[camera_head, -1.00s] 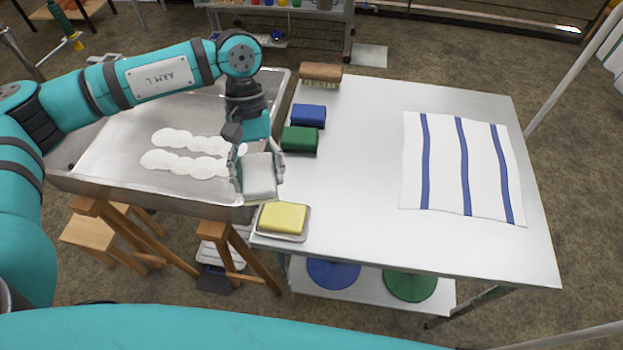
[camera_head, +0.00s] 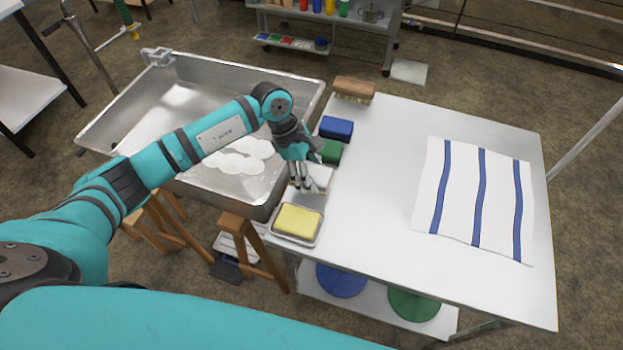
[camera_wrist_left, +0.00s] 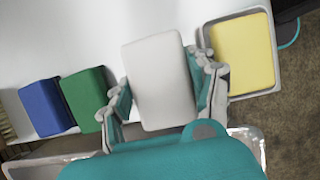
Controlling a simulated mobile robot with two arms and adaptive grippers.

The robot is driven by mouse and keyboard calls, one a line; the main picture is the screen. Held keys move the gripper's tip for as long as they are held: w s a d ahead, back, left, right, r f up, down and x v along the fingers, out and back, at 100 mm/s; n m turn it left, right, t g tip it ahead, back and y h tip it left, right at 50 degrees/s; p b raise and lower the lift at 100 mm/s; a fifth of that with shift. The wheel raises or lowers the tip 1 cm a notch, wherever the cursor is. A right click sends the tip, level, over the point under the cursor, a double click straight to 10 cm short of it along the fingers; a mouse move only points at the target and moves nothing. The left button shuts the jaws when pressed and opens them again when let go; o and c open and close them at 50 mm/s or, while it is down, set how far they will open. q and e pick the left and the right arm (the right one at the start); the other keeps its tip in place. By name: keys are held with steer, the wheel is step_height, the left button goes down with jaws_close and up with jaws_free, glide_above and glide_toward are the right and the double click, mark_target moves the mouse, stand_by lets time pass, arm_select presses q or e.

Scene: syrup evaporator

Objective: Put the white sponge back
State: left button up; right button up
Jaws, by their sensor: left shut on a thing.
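The white sponge (camera_head: 318,178) is at the left edge of the steel table, in the gap between the green sponge (camera_head: 328,151) and the yellow sponge (camera_head: 298,219). My left gripper (camera_head: 304,184) is shut on it, coming from the sink side. In the left wrist view the white sponge (camera_wrist_left: 160,82) sits between the two fingers of the left gripper (camera_wrist_left: 165,98). I cannot tell whether it touches the tabletop. The blue sponge (camera_head: 336,128) lies beyond the green one. My right gripper is not in view.
The yellow sponge lies in a small metal tray (camera_head: 275,232) at the table's near left corner. A wooden brush (camera_head: 354,88) lies at the far left corner. A striped towel (camera_head: 462,200) covers the right side. The steel sink (camera_head: 225,75) with white foam adjoins the left edge.

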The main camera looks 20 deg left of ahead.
arm_select(q)
step_height(320, 180, down, 3)
steer(key=shift+f+p, duration=0.15)
steer(key=shift+p, duration=0.2)
steer(key=shift+f, duration=0.1)
steer(key=shift+f, duration=0.15)
steer(key=o, duration=0.7)
steer(key=shift+c, duration=0.2)
steer(key=shift+o, duration=0.4)
